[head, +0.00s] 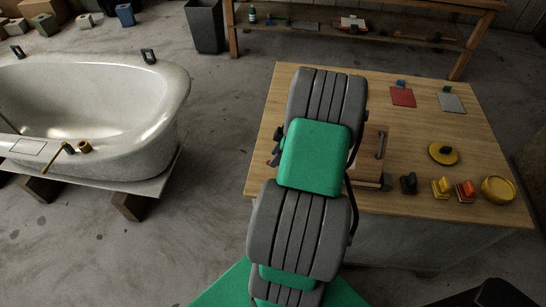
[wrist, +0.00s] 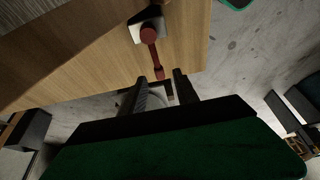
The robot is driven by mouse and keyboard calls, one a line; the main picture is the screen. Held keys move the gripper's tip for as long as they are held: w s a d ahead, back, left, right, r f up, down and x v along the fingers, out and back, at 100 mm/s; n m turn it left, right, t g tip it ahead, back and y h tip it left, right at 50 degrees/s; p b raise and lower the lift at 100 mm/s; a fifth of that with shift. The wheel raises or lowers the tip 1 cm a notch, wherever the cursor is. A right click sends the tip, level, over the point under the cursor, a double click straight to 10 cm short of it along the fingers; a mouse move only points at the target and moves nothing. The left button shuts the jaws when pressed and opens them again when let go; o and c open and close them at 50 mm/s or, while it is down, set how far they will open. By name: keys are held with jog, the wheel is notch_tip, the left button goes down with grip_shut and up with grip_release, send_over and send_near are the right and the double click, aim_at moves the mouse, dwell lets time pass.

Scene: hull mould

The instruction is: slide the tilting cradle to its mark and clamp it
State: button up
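A brown wooden block-like piece (head: 372,165) with a metal handle (head: 381,145) lies on the bench, mostly hidden behind my arm; it may be part of the tilting cradle, but I cannot tell. In the wrist view, a clamp-like fitting with a pale base (wrist: 148,27) and a dark red lever (wrist: 152,45) sits at the bench's edge. My gripper (wrist: 161,78) is open, its two dark fingers apart, with the lever's end near the fingertips. I cannot tell whether they touch. The gripper is hidden in the head view. No mark is clearly visible.
The wooden bench (head: 440,115) carries a black piece (head: 408,184), a yellow piece (head: 441,188), a red piece (head: 465,191), a yellow bowl (head: 498,189) and a yellow disc (head: 443,153). A white tub-like mould (head: 165,115) stands left. Bare floor lies between.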

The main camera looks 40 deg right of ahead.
jog(key=shift+x, duration=1.15)
grip_shut()
dwell(0.5)
